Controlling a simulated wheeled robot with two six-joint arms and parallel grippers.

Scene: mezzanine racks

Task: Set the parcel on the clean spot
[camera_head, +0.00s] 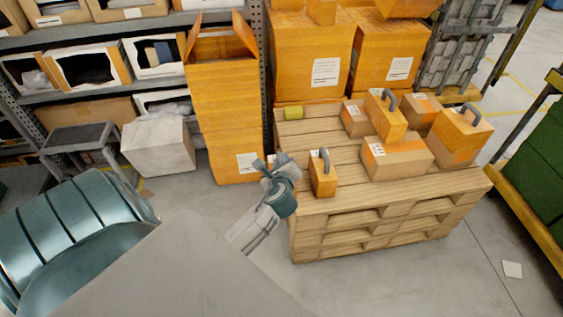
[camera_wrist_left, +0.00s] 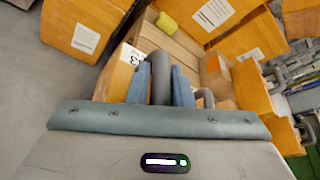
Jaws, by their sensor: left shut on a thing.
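A small orange parcel (camera_head: 323,178) with a grey arched handle is at the front left edge of the wooden pallet stack (camera_head: 340,215). It looks upright; I cannot tell whether it rests on the boards or hangs just above. My left gripper (camera_head: 284,168) is shut on its handle. In the left wrist view, the grey handle (camera_wrist_left: 161,75) is between my blue fingers, with part of the parcel (camera_wrist_left: 117,75) beside them. A yellow-green sponge-like block (camera_head: 293,113) lies at the pallet's back left corner. No marked clean spot can be made out. My right gripper is not in view.
Several cartons stand on the pallet's right half, including a handled orange box (camera_head: 462,128) and a brown carton (camera_head: 397,158). Bare boards (camera_head: 310,137) show on the left. Tall orange boxes (camera_head: 228,110) and a grey step stool (camera_head: 80,140) stand left of the pallet.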

